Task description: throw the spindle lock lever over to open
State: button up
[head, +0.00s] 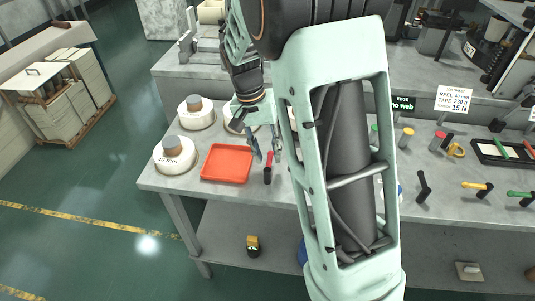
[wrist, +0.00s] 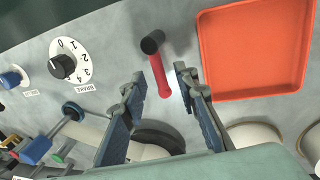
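A lever with a red shaft and a black end (head: 268,170) is at the bench front, right of the red tray; no label on it is readable. In the wrist view the lever (wrist: 161,80) lies between my fingers, its black end beyond the tips. My gripper (head: 266,152) points down over it, and in the wrist view my gripper (wrist: 159,74) is open, with a finger on each side. A gap shows between the lever and each finger.
A red tray (head: 226,164) lies just left of the lever. White reels (head: 175,157) stand further left. A brake dial (wrist: 62,66) and a blue knob (wrist: 12,79) are on the lever's other side. My arm hides the bench's middle. Several handles and knobs stand on the right.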

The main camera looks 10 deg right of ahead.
jog(key=shift+d+f, duration=0.1)
jog(key=shift+f, duration=0.2)
grip_shut()
